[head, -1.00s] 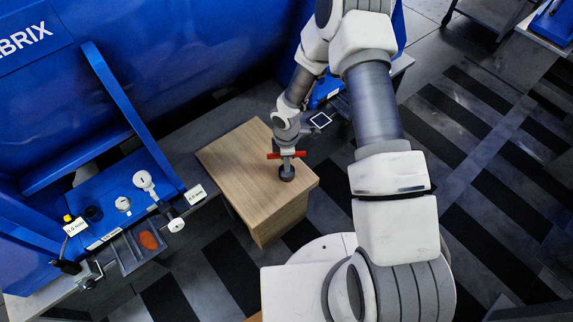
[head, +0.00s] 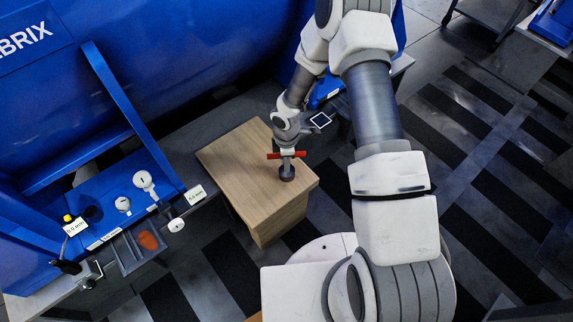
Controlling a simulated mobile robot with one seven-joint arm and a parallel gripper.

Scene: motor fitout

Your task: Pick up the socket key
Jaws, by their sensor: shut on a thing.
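The socket key (head: 287,172) has a red crossbar and a dark round lower end. It is upright over the right part of the wooden block-like table (head: 235,160). My gripper (head: 287,152) points down at its upper part and is shut on it. The fingers are small in this view and partly merge with the key. I cannot tell whether the key's lower end touches the wooden top or hangs just above it.
At left, a blue fixture (head: 110,190) carries white round-headed parts (head: 143,181). A grey tray (head: 128,255) with an orange-brown item (head: 149,240) sits beside it. A large blue housing (head: 190,60) stands behind. The rest of the wooden top is bare.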

